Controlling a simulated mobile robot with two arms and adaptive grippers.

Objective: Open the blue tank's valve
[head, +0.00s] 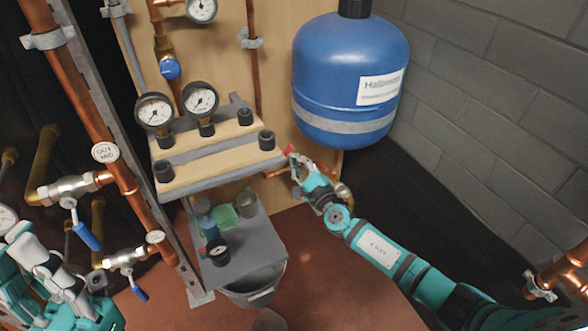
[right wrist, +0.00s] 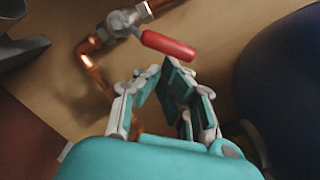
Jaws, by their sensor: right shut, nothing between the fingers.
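The blue tank (head: 348,75) hangs at the upper right of the head view, and its dark side (right wrist: 285,75) fills the right of the right wrist view. A valve with a red handle (head: 288,150) sits left of and below the tank. In the right wrist view the red handle (right wrist: 168,46) lies slanted beside the metal valve body (right wrist: 125,22). My right gripper (head: 298,166) is shut and empty, close below the handle; I cannot tell whether it touches.
A wooden shelf (head: 210,183) with dark fittings and gauges is left of the valve. Below it, a grey stand (head: 250,252) holds small items above a bucket (head: 258,288). Blue-handled valves (head: 88,235) and copper pipes are at left. A grey block wall (head: 500,110) bounds the right.

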